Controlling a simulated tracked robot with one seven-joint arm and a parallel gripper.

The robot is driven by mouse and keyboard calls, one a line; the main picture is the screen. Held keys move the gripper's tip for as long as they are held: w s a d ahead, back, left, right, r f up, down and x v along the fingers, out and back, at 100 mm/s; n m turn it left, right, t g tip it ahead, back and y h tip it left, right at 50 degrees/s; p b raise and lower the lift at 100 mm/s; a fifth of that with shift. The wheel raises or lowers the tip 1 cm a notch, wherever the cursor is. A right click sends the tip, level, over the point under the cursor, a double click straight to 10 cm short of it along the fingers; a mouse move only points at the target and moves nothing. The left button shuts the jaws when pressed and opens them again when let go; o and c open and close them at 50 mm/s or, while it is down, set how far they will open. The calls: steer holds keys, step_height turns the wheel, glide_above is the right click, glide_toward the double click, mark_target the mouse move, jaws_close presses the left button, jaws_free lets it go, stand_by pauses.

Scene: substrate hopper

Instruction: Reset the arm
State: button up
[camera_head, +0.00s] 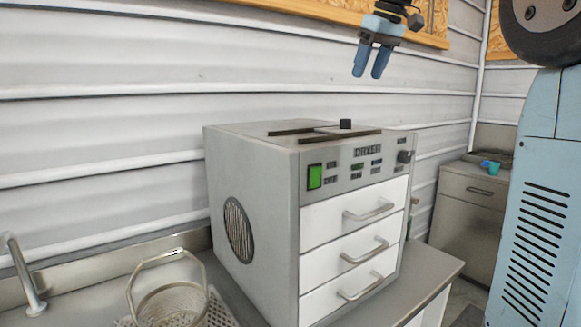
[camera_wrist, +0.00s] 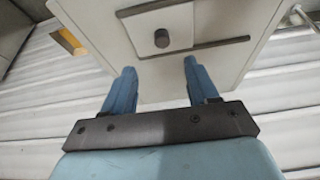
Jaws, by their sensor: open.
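My gripper (camera_head: 371,61) is at the top of the head view, above the dryer and apart from it. Its two blue fingers point down with a gap between them and nothing in it. In the wrist view my gripper (camera_wrist: 157,82) is also open and empty, with the dryer's top behind the fingertips. The grey dryer (camera_head: 250,210) stands on the counter with its three white drawers shut. On its top lie dark rails and a small black knob (camera_head: 345,124), which also shows in the wrist view (camera_wrist: 161,38).
A wire basket (camera_head: 172,303) with a raised handle stands left of the dryer on the counter (camera_head: 432,266). A tap (camera_head: 27,280) is at the far left. A grey cabinet (camera_head: 466,225) stands at the right with small blue items on it. The space around my gripper is clear.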

steer(key=s+f+m+t+h, duration=0.1)
steer(key=s+f+m, duration=0.5)
steer(key=s+f, duration=2.1)
step_height(320, 180, down, 4)
steer(key=shift+s+d+r+t+h, duration=0.2)
steer(key=shift+t+h, duration=0.2)
steer(key=shift+h, duration=0.2)
steer(key=shift+a, duration=0.1)
